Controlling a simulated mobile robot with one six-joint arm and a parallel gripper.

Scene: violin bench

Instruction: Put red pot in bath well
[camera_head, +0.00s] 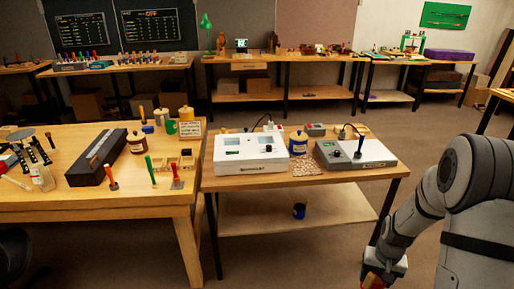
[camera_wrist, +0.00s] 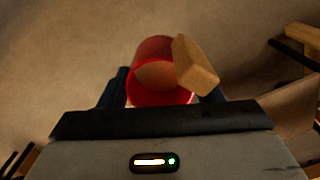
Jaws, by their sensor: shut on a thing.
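My gripper (camera_wrist: 163,92) is shut on a red pot (camera_wrist: 135,91), with a dark finger on either side of it. The pot's round open mouth faces the wrist camera, and a tan block-like piece (camera_wrist: 197,66) sits at its right rim. In the head view the red pot (camera_head: 373,281) shows only in part, low at the right bottom edge, below the table top and right of the middle table. The white bath unit (camera_head: 250,165) stands on that table, with two square well openings (camera_head: 232,142) in its top. The wells' insides are too small to tell.
A blue pot (camera_head: 298,146) stands right of the bath unit, beside a grey unit (camera_head: 354,154) with a knob. Another blue pot (camera_head: 299,210) is on the lower shelf (camera_head: 270,221). The left bench (camera_head: 120,202) holds tools and jars. Open floor lies around my gripper.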

